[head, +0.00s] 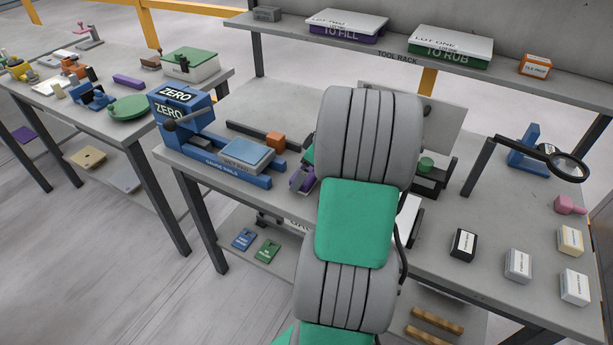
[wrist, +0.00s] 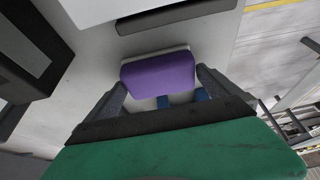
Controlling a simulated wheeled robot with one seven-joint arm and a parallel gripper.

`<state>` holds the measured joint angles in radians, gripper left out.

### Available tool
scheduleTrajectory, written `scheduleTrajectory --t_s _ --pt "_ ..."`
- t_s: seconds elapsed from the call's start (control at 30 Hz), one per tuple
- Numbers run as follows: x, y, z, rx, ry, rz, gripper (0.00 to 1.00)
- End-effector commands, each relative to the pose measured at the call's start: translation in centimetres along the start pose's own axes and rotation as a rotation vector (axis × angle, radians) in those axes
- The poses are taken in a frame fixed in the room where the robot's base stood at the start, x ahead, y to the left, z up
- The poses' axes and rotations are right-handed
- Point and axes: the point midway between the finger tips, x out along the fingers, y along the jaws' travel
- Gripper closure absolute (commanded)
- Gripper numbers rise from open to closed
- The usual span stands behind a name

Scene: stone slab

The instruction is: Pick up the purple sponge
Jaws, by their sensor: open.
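The purple sponge (wrist: 158,74) shows in the wrist view as a rounded purple block with a pale edge along its far side. My gripper (wrist: 161,82) is open, with one dark finger on each side of the sponge's near part. I cannot tell whether the fingers touch it or how far above the bench they are. In the head view a small purple patch, likely the sponge (head: 301,179), shows just left of my arm, past the blue rails. My arm hides most of the gripper there.
The blue machine (head: 183,112) with a light-blue-topped box (head: 247,155) stands left of the sponge. An orange block (head: 275,141) sits behind. A magnifier (head: 566,167) and several small boxes are on the right. Another purple block (head: 128,80) lies on the left table.

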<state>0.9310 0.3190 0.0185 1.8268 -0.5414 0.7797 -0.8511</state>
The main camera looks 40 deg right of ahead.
Motion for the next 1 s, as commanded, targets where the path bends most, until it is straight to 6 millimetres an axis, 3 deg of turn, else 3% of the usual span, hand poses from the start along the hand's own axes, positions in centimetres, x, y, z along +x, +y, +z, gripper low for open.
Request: scheduleTrajectory --t_s 0.27,0.87,1.0 --pt "0.83 -0.03 0.01 0.0 -0.001 0.001 0.0" --pt "0.8 -0.05 -0.01 0.0 -0.001 0.0 0.48" --pt "0.8 -0.05 -0.02 0.0 -0.001 0.001 0.48"
